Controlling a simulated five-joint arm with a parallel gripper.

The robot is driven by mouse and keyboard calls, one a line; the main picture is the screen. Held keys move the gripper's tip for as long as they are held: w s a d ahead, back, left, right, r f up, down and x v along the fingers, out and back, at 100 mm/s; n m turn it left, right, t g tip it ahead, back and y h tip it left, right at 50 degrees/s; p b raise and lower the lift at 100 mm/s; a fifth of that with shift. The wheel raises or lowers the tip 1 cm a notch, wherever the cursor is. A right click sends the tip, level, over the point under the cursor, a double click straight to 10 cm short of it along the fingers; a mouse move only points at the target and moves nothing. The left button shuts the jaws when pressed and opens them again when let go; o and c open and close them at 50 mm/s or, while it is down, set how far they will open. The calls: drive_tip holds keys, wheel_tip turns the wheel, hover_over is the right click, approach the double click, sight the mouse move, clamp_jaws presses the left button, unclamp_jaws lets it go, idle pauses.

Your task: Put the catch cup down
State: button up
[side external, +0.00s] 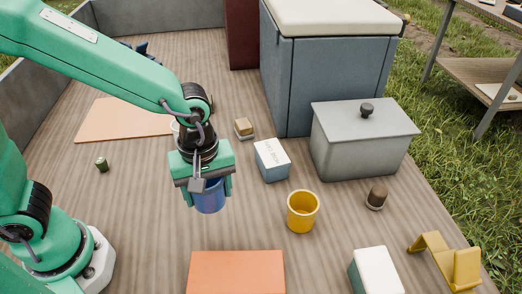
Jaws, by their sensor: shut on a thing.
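A blue cup (209,197) is held upright between the fingers of my gripper (207,191), left of the middle in the side external view. My gripper points down and is shut on this cup; the jaws hide its upper part and sides. I cannot tell whether the cup's base touches the wooden deck (130,220) or hangs just above it. A yellow cup (302,212) stands upright and open to the right of the blue cup, apart from it.
A blue-grey box with a white top (272,160), a lidded grey bin (364,140) and a brown-capped jar (376,198) stand to the right. An orange block (236,272) lies in front, and a yellow bracket (445,262) at front right. The deck left of my gripper is mostly clear.

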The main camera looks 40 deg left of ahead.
drive_tip(key=w+a+n, duration=0.8)
drive_tip(key=w+a, duration=0.5)
drive_tip(key=a, duration=0.3)
drive_tip(key=w+a+n, duration=0.1)
drive_tip(key=a+n, duration=0.6)
drive_tip(key=a, duration=1.8)
drive_tip(key=shift+w+r+n, duration=0.3)
drive_tip(key=shift+w, duration=0.05)
hover_over(131, 120)
wheel_tip(131, 120, down, 7)
drive_tip(key=shift+d, duration=0.1)
drive_tip(key=shift+f, duration=0.1)
